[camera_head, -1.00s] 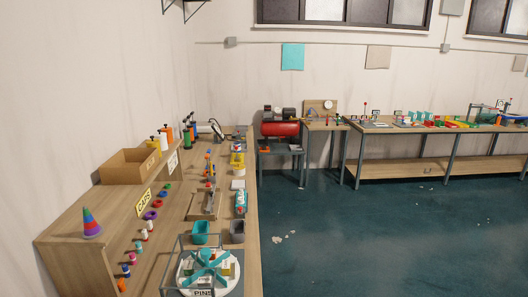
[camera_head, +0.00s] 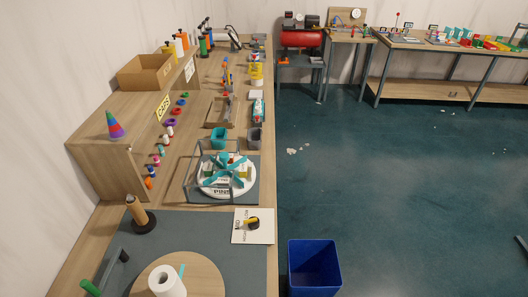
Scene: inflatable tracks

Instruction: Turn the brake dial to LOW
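The brake dial is a white square panel (camera_head: 241,238) lying on the bench near its right edge. A black knob with a yellow pointer (camera_head: 252,223) sits near its middle. Small lettering shows around the knob, with a word like MID at the left, but it is too small to read surely. I cannot tell exactly which mark the pointer faces. Neither of my grippers shows in the head view.
A caged white turntable with teal arms (camera_head: 226,181) stands behind the panel. A round wooden board (camera_head: 208,275) with a white roll (camera_head: 166,281) and a black-based wooden post (camera_head: 140,215) are to the left. A blue bin (camera_head: 315,265) stands on the floor at right.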

